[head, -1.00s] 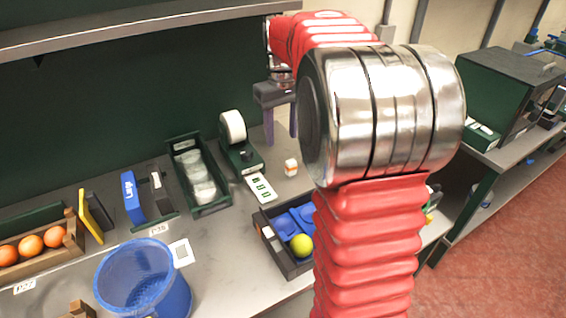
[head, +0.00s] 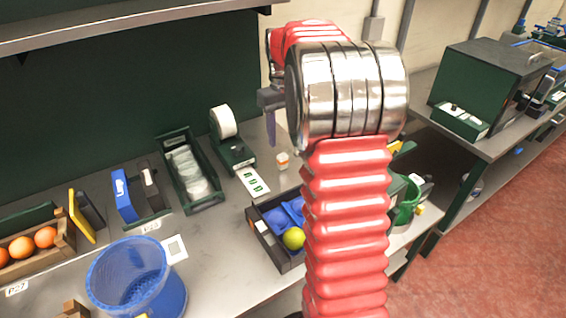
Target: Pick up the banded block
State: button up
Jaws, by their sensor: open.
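The banded block (head: 282,161) is a small white block with an orange band. It stands on the grey bench, to the right of the label dispenser. My gripper (head: 271,130) hangs from the red arm, with its purple-grey fingers pointing down. It appears above the bench and slightly left of the block in the picture, apart from it. One finger shows clearly; the other is hidden or in line with it. My gripper is open and empty.
A dark tray (head: 262,238) with blue items and a yellow-green ball stands in front of the block. The label dispenser (head: 232,153) stands left of the block. A blue bin (head: 137,275), a crate of oranges (head: 66,236) and a green tray of bags (head: 205,205) stand further left.

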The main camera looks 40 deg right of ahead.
aim_at(283, 155)
jog(key=shift+f, duration=2.75)
jog(key=shift+w+f, duration=0.15)
jog(key=shift+f, duration=2.45)
jog(key=c, duration=1.1)
jog(key=shift+r, duration=0.1)
jog(key=shift+c, duration=0.2)
notch_tip(283, 155, up, 10)
jog(key=shift+f, duration=0.1)
